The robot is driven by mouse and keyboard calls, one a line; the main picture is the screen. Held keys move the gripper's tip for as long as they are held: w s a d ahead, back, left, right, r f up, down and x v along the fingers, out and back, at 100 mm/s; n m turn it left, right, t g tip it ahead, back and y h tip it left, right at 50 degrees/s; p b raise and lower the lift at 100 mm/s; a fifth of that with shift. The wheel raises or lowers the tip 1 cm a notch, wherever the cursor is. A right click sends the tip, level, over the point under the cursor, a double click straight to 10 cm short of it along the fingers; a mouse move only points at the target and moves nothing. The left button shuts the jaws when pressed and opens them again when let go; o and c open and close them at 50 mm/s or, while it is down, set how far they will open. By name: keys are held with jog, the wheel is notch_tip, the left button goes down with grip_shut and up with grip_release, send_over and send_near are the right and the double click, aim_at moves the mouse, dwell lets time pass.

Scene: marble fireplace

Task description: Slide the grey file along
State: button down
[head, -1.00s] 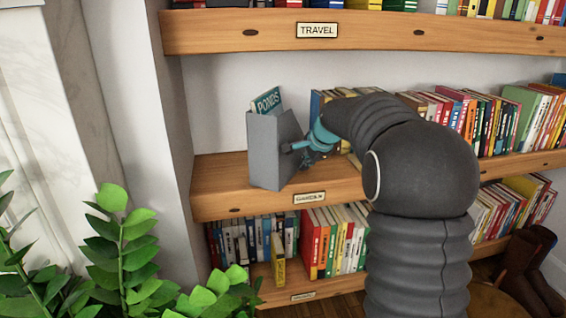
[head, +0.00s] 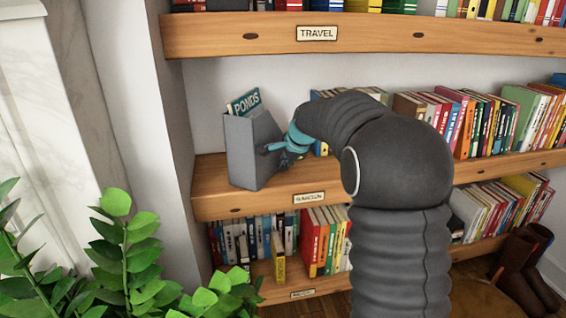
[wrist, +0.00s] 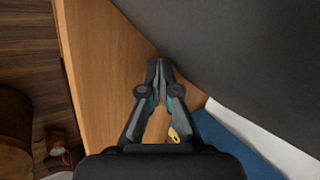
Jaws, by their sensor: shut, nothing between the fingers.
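The grey file (head: 254,150) stands upright on the middle shelf, near its left end, with a teal book marked PONDS (head: 244,103) showing above its top. My gripper (head: 270,148) is at the file's right side, its fingertips at or very near that face. In the wrist view my gripper (wrist: 160,66) is shut and empty, and the file (wrist: 235,45) fills the upper right as a dark grey surface. Whether the tips touch the file is hard to tell. My arm hides part of the shelf to the right.
The middle shelf (head: 213,195) has a little bare wood left of the file before the white side wall (head: 163,120). Rows of books (head: 490,120) stand to the right. The TRAVEL shelf (head: 220,37) is above. A leafy plant (head: 120,250) stands in front at lower left.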

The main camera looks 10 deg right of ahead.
jog(key=shift+w+a, duration=0.1)
jog(key=shift+a, duration=0.2)
jog(key=shift+w+a+p, duration=0.2)
jog(key=shift+a, duration=0.7)
jog(key=shift+w+a+p, duration=0.15)
jog(key=shift+a+p, duration=0.1)
jog(key=shift+a, duration=0.65)
jog(key=shift+w+a+p, duration=0.2)
jog(key=shift+a, duration=0.7)
jog(key=shift+d, duration=0.15)
jog(key=shift+s+d+b, duration=0.15)
jog(key=shift+s+d, duration=0.05)
jog(key=shift+d, duration=0.6)
jog(key=shift+s+d+b, duration=0.15)
jog(key=shift+d, duration=0.65)
jog(key=shift+s, duration=0.1)
jog(key=s+b, duration=0.2)
jog(key=s, duration=0.5)
jog(key=s+b, duration=0.3)
jog(key=s, duration=0.3)
jog(key=shift+s+d, duration=0.2)
jog(key=shift+s, duration=0.2)
